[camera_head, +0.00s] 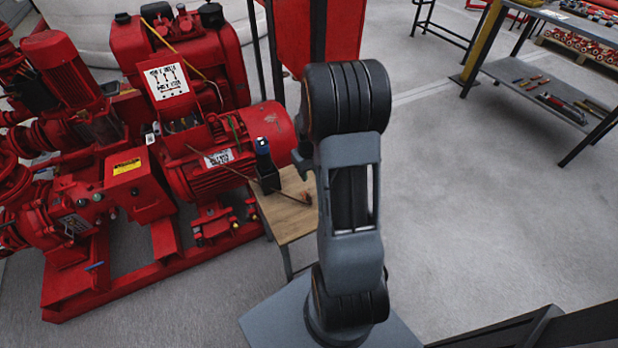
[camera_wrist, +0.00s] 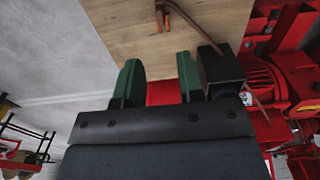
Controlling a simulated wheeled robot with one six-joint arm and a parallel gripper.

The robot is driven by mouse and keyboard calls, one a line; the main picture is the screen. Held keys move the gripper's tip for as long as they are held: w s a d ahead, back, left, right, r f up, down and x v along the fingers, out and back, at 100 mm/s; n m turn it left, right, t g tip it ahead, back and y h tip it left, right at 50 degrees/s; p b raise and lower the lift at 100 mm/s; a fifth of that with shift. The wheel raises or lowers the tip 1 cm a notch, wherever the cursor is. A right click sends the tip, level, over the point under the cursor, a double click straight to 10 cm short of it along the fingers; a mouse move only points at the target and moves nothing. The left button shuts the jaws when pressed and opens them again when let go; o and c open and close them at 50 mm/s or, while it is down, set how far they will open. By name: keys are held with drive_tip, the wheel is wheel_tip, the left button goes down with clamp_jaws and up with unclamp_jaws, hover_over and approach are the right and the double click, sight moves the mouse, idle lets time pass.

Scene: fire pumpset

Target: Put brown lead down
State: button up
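The brown lead (camera_head: 238,176) runs from the opened red motor across to a small wooden table (camera_head: 289,222). Its end (camera_head: 306,198) lies at the table top by my arm. In the wrist view the lead (camera_wrist: 190,20) shows at the top, with a clip-like end (camera_wrist: 159,16) over the wood, and it passes behind a black box (camera_wrist: 221,70). My gripper (camera_wrist: 160,80) has two green fingers standing apart, with nothing seen held between them. The lead's end is beyond the fingertips, apart from them. In the head view my arm hides most of the gripper.
A black box with a blue-topped item (camera_head: 264,152) stands on the table beside the red motor (camera_head: 205,165). Red pump machinery (camera_head: 90,190) fills the left. A grey shelf bench (camera_head: 545,90) with tools stands at the right. The floor (camera_head: 480,210) between is clear.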

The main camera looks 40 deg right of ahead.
drive_tip(key=s+a+r+t, duration=0.1)
drive_tip(key=s+a+r, duration=0.4)
drive_tip(key=a+r, duration=0.3)
drive_tip(key=s+a+r+n+t, duration=0.1)
drive_tip(key=s+a+r+t, duration=0.1)
drive_tip(key=s+a+r, duration=0.4)
drive_tip(key=a+r, duration=0.2)
drive_tip(key=a, duration=0.1)
drive_tip(key=shift+n, duration=0.3)
wheel_tip(320, 180, up, 20)
drive_tip(key=p, duration=1.8)
drive_tip(key=shift+s+a+f+t, duration=0.15)
drive_tip(key=shift+a+f+t, duration=0.1)
drive_tip(key=shift+t, duration=0.05)
